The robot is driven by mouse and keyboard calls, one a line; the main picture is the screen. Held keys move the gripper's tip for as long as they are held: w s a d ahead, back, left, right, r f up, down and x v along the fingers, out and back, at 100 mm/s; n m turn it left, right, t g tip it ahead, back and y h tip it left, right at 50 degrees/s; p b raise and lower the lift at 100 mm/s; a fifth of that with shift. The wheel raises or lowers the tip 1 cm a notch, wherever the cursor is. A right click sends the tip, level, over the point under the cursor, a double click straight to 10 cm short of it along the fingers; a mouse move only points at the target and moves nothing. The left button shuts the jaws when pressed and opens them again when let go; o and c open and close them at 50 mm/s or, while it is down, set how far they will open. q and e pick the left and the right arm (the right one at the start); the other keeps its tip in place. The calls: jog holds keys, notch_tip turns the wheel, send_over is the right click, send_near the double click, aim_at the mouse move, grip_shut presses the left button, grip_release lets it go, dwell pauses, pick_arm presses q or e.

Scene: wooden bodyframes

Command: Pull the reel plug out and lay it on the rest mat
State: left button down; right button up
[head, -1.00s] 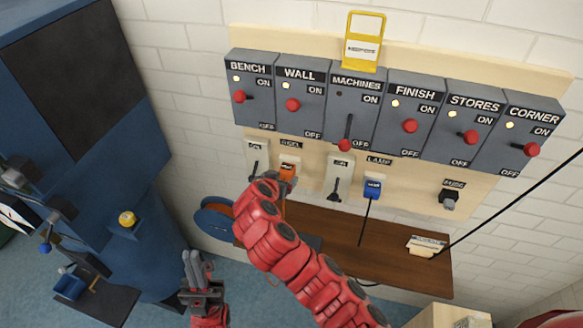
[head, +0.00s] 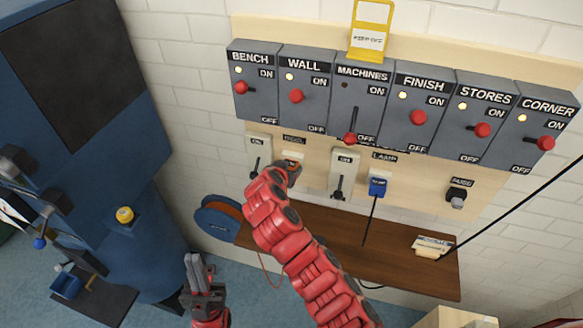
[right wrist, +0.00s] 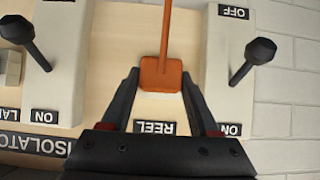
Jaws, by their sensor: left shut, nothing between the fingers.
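The orange reel plug (right wrist: 160,74) sits at its pale socket above the REEL label (right wrist: 155,128) in the right wrist view, which shows the board upside down. Its orange cord (right wrist: 166,25) runs away from it. My right gripper (right wrist: 160,78) is open, with one finger on each side of the plug and only narrow gaps visible. In the head view my right gripper (head: 286,170) hides most of the plug. I cannot make out the rest mat clearly; my right arm covers part of the shelf.
Isolator levers (right wrist: 252,62) and (right wrist: 27,42) stick out on both sides of the plug. A blue lamp plug (head: 377,187) sits further right. The brown shelf (head: 385,245) lies below, with a cable reel (head: 217,218) at its left. Switch boxes (head: 418,105) line the board above.

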grip_shut()
jog(key=shift+s+a+b, duration=0.1)
jog(key=shift+s+b, duration=0.15)
jog(key=shift+b, duration=0.1)
jog(key=shift+s+a+b, duration=0.15)
jog(key=shift+s+b, duration=0.2)
dwell(0.4)
jog(key=shift+s+a+b, duration=0.2)
jog(key=shift+s+b, duration=0.15)
jog(key=shift+s, duration=0.25)
jog(key=shift+s+a+b, duration=0.15)
jog(key=shift+s+b, duration=0.15)
jog(key=shift+s, duration=0.3)
